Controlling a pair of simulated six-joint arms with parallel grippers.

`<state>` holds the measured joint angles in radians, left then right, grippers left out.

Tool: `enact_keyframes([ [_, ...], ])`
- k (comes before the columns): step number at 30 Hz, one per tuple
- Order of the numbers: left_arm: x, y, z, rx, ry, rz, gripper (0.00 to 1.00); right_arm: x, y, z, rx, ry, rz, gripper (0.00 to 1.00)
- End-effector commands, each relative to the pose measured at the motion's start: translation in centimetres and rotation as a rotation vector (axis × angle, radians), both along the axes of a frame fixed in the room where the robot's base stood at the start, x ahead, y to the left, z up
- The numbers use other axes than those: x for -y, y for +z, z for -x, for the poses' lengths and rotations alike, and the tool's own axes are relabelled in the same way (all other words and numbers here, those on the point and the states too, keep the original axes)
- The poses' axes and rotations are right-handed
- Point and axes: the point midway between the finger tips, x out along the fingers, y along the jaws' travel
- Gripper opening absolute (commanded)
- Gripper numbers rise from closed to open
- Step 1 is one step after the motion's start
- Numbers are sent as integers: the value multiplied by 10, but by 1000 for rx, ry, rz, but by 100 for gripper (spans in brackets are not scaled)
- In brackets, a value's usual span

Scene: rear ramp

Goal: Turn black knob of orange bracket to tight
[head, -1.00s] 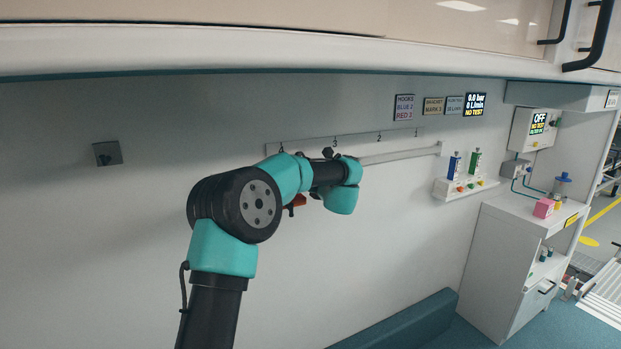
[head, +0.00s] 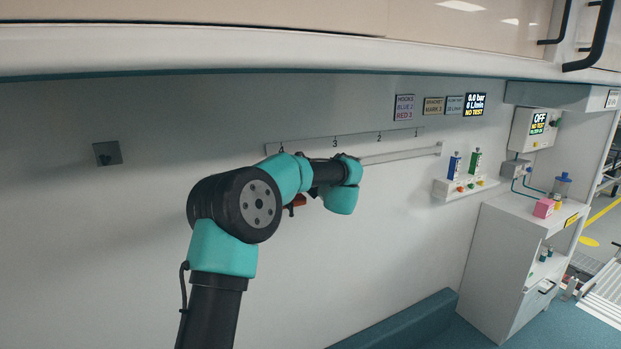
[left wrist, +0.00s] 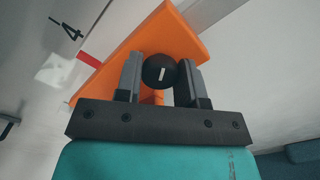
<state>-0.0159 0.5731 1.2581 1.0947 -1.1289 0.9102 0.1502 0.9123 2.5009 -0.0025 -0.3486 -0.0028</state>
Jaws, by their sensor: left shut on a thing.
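The orange bracket (left wrist: 188,42) fills the upper middle of the left wrist view, on the wall rail beside the number 4. Its black knob (left wrist: 159,72) is round with a white line mark and sits between my left gripper's two fingers. My left gripper (left wrist: 160,80) is shut on the knob. In the head view my left arm hides most of the bracket; only a small orange piece (head: 300,200) shows below the wrist. The left fingers are hidden there. My right gripper is in neither view.
A wall rail (head: 400,154) runs right under a strip numbered 1 to 4. A shelf with blue and green valves (head: 465,186) and a white cabinet (head: 515,255) stand to the right. An overhead cupboard edge (head: 200,50) spans the top. The wall at left is mostly bare.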

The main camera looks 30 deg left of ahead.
Motion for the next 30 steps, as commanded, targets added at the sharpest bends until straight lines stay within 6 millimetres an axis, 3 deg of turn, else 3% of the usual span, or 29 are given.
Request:
enact_keyframes([
  [18,0,0,0,-460,0,-290,12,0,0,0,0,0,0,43],
  [30,0,0,0,-579,-1,-363,12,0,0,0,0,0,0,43],
])
